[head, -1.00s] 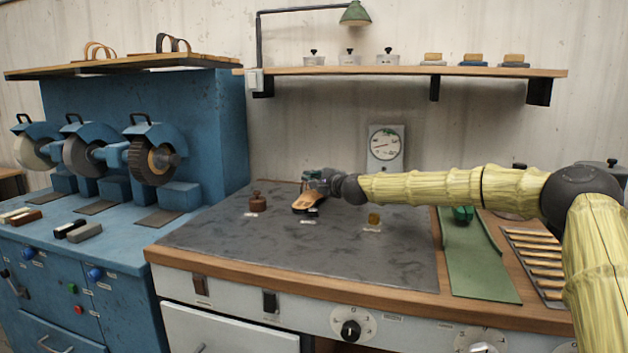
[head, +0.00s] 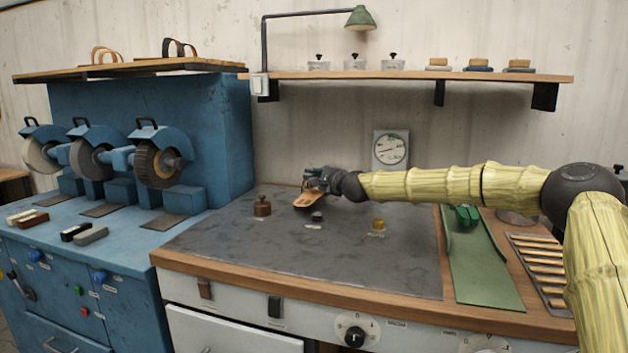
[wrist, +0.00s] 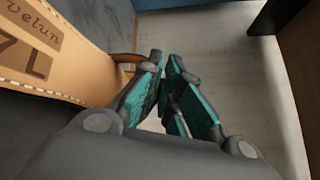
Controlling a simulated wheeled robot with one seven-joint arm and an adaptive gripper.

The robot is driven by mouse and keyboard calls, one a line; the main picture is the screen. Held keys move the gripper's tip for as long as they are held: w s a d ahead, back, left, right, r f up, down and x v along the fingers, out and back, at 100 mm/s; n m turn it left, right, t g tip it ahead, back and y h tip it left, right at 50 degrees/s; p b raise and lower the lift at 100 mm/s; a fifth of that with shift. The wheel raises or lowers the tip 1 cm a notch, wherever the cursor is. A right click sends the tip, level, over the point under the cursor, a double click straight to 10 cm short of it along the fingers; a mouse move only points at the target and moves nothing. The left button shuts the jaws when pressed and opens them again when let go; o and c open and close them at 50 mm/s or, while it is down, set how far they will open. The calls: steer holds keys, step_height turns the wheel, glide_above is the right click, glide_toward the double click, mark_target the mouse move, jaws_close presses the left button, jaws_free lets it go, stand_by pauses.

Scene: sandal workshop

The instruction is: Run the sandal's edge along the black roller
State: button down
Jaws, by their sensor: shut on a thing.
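The sandal (head: 308,201) is tan, with stitched edging, and lies toward the back of the dark bench mat. In the wrist view its stamped sole (wrist: 40,55) fills the left side, with "7L" readable on it. My gripper (head: 312,180) is shut on the sandal, seemingly at a brown strap part; the exact grip is partly hidden by the teal fingers (wrist: 165,85). The sandal looks tilted, and I cannot tell whether it touches the mat. The black roller (head: 150,165) is the rightmost, dark wheel on the blue machine, well left of my gripper.
A brown weight (head: 262,206), a small black piece (head: 317,216) and a yellow piece (head: 378,224) sit on the mat (head: 330,262). A dial gauge (head: 391,149) stands behind. Grey and pale wheels flank the roller's left. A shelf (head: 400,75) runs above.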

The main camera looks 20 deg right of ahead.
step_height(320, 180, up, 7)
steer(key=p, duration=0.3)
steer(key=shift+p, duration=0.35)
stand_by(0.5)
